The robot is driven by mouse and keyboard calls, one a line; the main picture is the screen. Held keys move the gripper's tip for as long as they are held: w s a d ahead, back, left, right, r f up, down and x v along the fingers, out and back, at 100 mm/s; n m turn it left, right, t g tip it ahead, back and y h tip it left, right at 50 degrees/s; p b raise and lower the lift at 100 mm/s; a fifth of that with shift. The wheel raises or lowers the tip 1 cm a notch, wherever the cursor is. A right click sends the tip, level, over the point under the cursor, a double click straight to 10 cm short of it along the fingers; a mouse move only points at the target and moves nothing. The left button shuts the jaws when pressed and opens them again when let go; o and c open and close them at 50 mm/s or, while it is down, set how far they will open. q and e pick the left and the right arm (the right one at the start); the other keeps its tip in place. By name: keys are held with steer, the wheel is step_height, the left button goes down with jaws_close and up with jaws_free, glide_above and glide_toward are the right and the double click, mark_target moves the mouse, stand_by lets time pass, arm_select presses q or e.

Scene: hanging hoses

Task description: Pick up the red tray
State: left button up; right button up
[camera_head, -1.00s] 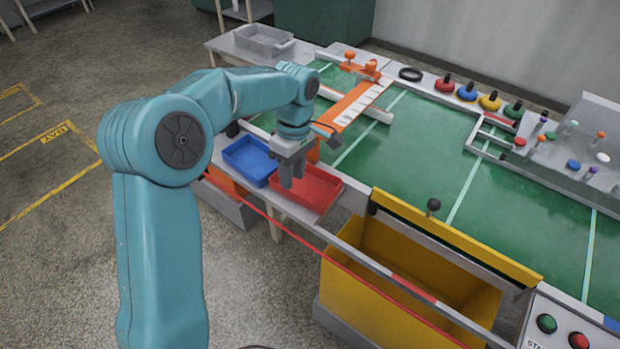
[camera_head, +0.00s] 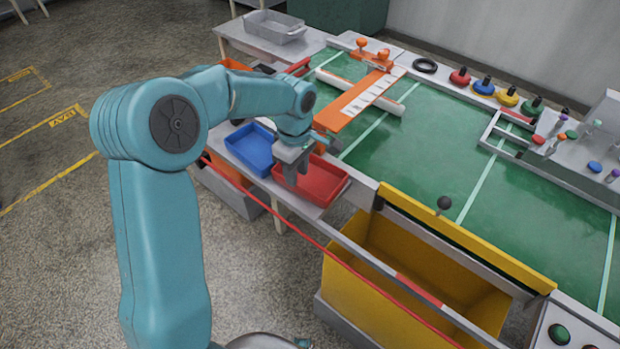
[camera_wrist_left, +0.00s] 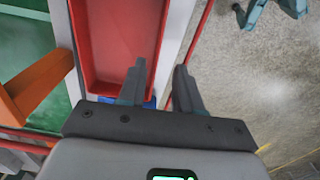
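The red tray (camera_head: 322,181) is a shallow open box on the light ledge at the near left side of the green table. It looks empty where visible, and my left gripper hides part of its left side. My left gripper (camera_head: 285,177) points down at the tray's left edge. In the wrist view the left gripper (camera_wrist_left: 160,85) has its fingers apart with nothing between them. One finger is at the side wall of the red tray (camera_wrist_left: 118,40), the other outside it. I cannot tell whether the finger touches the wall. My right gripper is not in view.
A blue tray (camera_head: 250,148) sits just left of the red one. A yellow bin (camera_head: 400,270) stands to the right, below the table edge. A red hose (camera_head: 290,236) runs along the front. An orange-and-white fixture (camera_head: 360,100) is behind.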

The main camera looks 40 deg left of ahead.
mark_target(310, 176)
arm_select(q)
step_height(310, 176, down, 6)
steer(key=shift+w+a+r, duration=0.1)
jaws_close()
